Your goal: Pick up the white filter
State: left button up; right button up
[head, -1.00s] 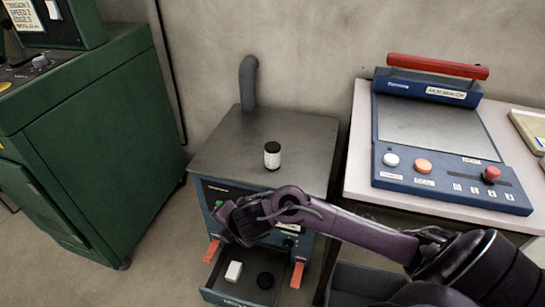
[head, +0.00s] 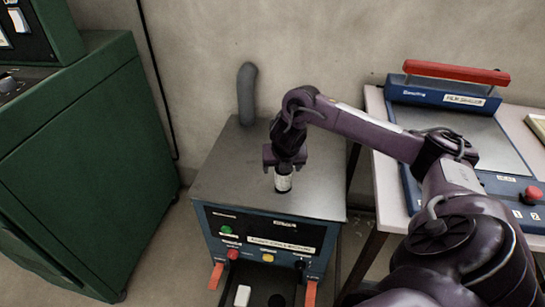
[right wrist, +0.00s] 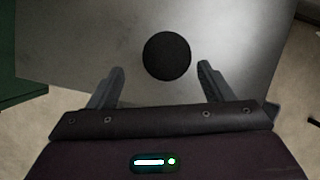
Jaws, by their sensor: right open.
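The white filter (head: 283,183) is a small white cylinder standing upright on the grey metal top of the machine. My right gripper (head: 283,168) is directly above it in the head view and hides its upper part. In the right wrist view, the filter's round black cap (right wrist: 167,56) lies ahead, roughly between the two open fingers (right wrist: 160,78). The fingers are spread wider than the cap, and I see no contact. My left gripper is in no view.
The machine's grey top (head: 228,180) is otherwise clear, except for a grey pipe (head: 246,95) at its back. Its open drawer below holds a white block (head: 242,296) and a black round piece (head: 277,300). A green cabinet (head: 90,160) stands left, a blue sealer (head: 440,95) right.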

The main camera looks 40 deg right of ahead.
jog(key=shift+w+d+f, duration=0.1)
jog(key=shift+d+f, duration=0.05)
jog(key=x, duration=0.2)
jog(key=b+x, duration=0.1)
jog(key=x, duration=0.3)
jog(key=shift+d+f+b, duration=0.15)
jog(key=shift+d+b, duration=0.25)
jog(key=shift+w+d+f, duration=0.1)
jog(key=shift+w+f, duration=0.05)
jog(key=shift+f, duration=0.3)
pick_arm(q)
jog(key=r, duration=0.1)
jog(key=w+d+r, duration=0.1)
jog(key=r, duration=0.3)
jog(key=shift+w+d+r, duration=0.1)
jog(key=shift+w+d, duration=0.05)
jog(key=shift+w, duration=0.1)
pick_arm(e)
jog(key=c, duration=1)
jog(key=shift+r, duration=0.15)
jog(key=shift+c, duration=0.2)
